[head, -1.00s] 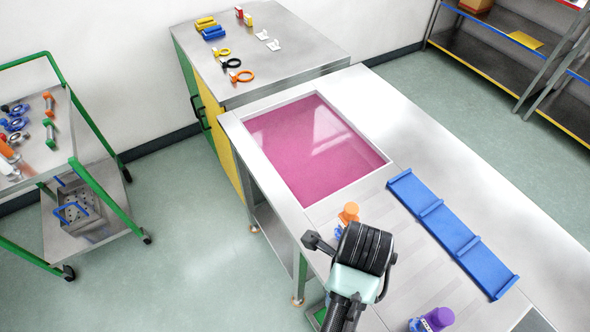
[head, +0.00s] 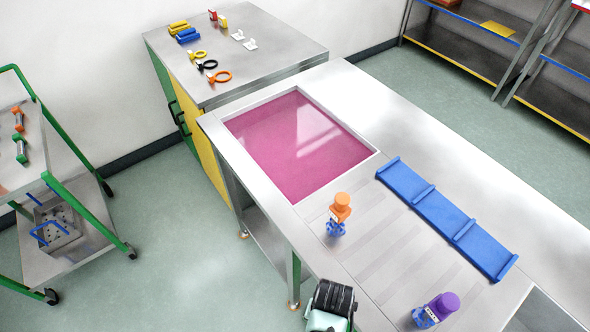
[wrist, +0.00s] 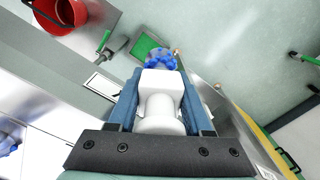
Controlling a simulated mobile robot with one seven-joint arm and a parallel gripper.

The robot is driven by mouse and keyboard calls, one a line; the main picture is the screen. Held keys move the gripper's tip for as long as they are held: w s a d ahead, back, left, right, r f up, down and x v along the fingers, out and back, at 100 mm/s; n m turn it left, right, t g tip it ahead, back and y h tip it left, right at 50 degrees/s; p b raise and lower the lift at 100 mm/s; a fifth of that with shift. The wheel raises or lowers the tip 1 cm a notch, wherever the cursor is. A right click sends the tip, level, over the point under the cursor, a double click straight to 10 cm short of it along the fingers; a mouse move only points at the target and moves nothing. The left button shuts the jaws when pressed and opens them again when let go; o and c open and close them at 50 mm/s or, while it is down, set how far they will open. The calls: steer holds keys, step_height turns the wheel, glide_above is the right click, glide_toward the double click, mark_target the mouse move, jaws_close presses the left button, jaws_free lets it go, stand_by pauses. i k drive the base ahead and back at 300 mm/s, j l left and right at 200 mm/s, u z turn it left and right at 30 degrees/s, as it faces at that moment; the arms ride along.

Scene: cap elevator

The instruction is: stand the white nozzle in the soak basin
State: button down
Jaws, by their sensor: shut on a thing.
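The white nozzle (wrist: 160,100) is in my gripper (wrist: 158,78), between the two blue fingers in the wrist view. A blue lobed part (wrist: 160,60) shows at its far end, beyond the fingertips. In the head view my arm's end is at the bottom edge, beside the bench's near side; the nozzle is hidden there. The soak basin (head: 298,145), a sunken rectangle of pink liquid, lies in the bench top, farther off than my arm. No nozzle shows in it.
An orange-topped nozzle (head: 340,208) and a purple-topped one (head: 440,307) stand on the ribbed bench area. A blue divided rack (head: 445,218) lies right of them. A side counter (head: 270,60) adjoins the basin end. A green-framed trolley (head: 75,205) stands left. A red bucket (wrist: 85,14) shows in the wrist view.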

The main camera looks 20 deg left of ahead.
mark_target(295, 154)
steer(key=i+j+z, duration=0.1)
steer(key=j, duration=0.3)
steer(key=i+j+z, duration=0.1)
steer(key=j, duration=0.3)
steer(key=i+j+z, duration=0.1)
steer(key=j, duration=0.35)
